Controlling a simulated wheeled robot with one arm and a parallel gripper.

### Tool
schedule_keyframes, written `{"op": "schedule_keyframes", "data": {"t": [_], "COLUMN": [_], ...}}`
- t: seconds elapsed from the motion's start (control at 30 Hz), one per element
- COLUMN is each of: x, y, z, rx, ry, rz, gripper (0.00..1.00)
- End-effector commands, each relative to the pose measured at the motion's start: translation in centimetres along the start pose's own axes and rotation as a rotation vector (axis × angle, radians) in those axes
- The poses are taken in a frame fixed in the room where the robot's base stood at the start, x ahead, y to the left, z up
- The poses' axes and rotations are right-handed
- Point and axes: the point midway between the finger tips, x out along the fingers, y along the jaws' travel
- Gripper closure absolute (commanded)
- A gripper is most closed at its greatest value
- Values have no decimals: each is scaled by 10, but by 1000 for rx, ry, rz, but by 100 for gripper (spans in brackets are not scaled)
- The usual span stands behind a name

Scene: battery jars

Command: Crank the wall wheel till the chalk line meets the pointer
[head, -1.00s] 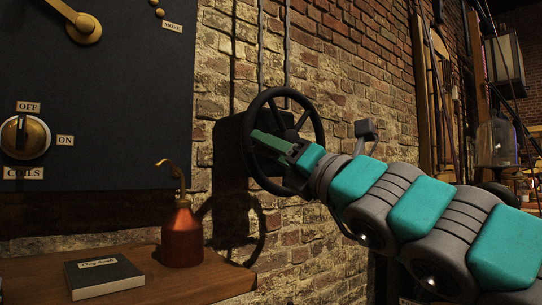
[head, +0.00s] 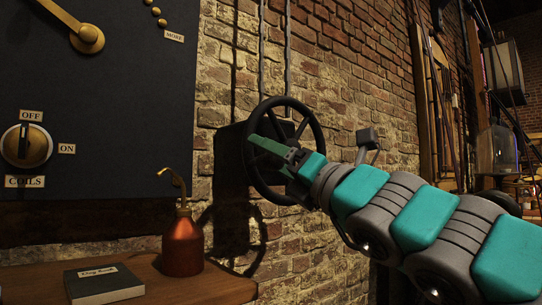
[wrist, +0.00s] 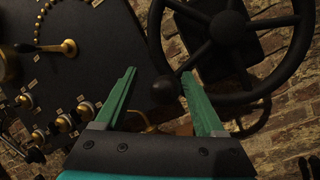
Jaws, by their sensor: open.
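The black wall wheel (head: 290,101) is mounted on the brick wall, in the middle of the head view. It also shows at the top right of the wrist view (wrist: 228,28), with its hub and spokes. My gripper (head: 262,147) is at the wheel's left side, its green fingers overlapping the wheel in the head view. In the wrist view its fingers (wrist: 158,73) are spread apart, the right fingertip close to the lower left of the rim. I cannot tell whether the rim lies between them. I cannot make out a chalk line or a pointer on the wheel.
A dark panel (head: 110,110) with a brass dial hand (head: 88,38) and a coils knob (head: 26,146) is at left. Below, a wooden shelf (head: 215,288) bears an orange oil can (head: 183,245) and a dark book (head: 103,283).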

Motion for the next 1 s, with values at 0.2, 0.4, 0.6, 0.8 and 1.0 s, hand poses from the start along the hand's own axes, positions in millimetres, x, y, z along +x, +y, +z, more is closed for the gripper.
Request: {"op": "schedule_keyframes", "data": {"t": [0.2,0.4,0.6,0.8,1.0], "x": [-23,-52,-69,-76,-76], "y": [1,2,1,1,0], "z": [1,1,1,1,0], "rx": [-1,2,2,0,-1], "ry": [-3,-3,-1,-2,-1], "rz": [3,2,3,1,1], "gripper": [29,29,29,29,29]}}
